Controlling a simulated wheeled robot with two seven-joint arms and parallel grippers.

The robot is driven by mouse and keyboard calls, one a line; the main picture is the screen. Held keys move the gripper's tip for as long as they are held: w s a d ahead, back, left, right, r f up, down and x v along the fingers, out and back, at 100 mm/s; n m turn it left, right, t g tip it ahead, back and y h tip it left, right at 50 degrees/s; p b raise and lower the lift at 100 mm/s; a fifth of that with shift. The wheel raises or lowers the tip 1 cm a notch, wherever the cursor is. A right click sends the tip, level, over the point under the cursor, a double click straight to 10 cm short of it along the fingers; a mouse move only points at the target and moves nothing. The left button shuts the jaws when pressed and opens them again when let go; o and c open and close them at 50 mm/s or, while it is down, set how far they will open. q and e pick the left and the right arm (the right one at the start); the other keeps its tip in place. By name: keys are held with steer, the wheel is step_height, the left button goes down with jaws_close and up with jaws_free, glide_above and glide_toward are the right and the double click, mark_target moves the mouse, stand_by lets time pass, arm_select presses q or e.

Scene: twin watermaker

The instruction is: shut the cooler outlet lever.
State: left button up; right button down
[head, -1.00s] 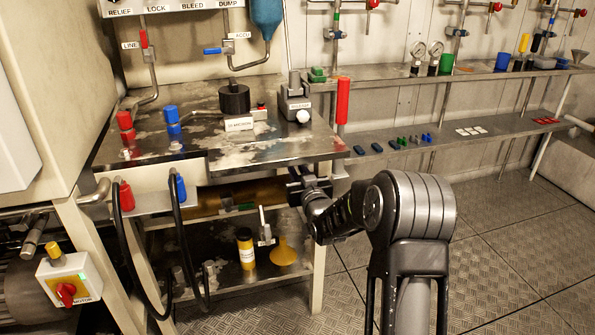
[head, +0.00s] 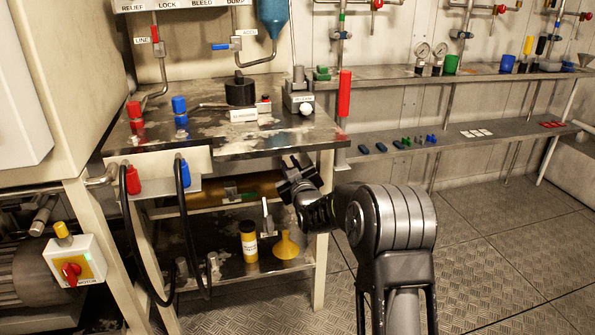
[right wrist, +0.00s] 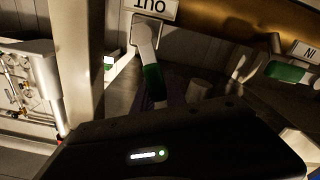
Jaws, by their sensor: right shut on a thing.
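The cooler outlet lever (right wrist: 152,80) has a pale metal arm and a green grip. It hangs from a fitting beside the upside-down OUT label (right wrist: 156,7) in the right wrist view. The grip's far end runs down behind my dark gripper body. My right gripper (head: 293,166) is shut on this lever, under the bench's right front corner in the head view; its fingertips are hard to make out. The brass cooler (head: 190,203) lies under the bench top. The inlet lever (right wrist: 285,72) has a green grip, by the IN label (right wrist: 305,52). My left gripper is not in view.
The bench leg (head: 323,230) stands close to my right wrist. A lower shelf holds a yellow bottle (head: 248,242) and a yellow funnel (head: 286,246). Black hoses (head: 188,215) hang at the left. The floor at the right is clear.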

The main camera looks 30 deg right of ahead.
steer(key=w+a+f+n+b, duration=0.1)
steer(key=f+n, duration=0.5)
steer(key=n, duration=0.6)
steer(key=shift+w+a+n+b, duration=0.25)
steer(key=shift+a+b, duration=0.4)
steer(key=shift+a, duration=0.65)
steer(key=shift+s, duration=0.1)
steer(key=c, duration=1.4)
jaws_free()
steer(key=shift+o, duration=0.2)
steer(key=shift+s, duration=0.1)
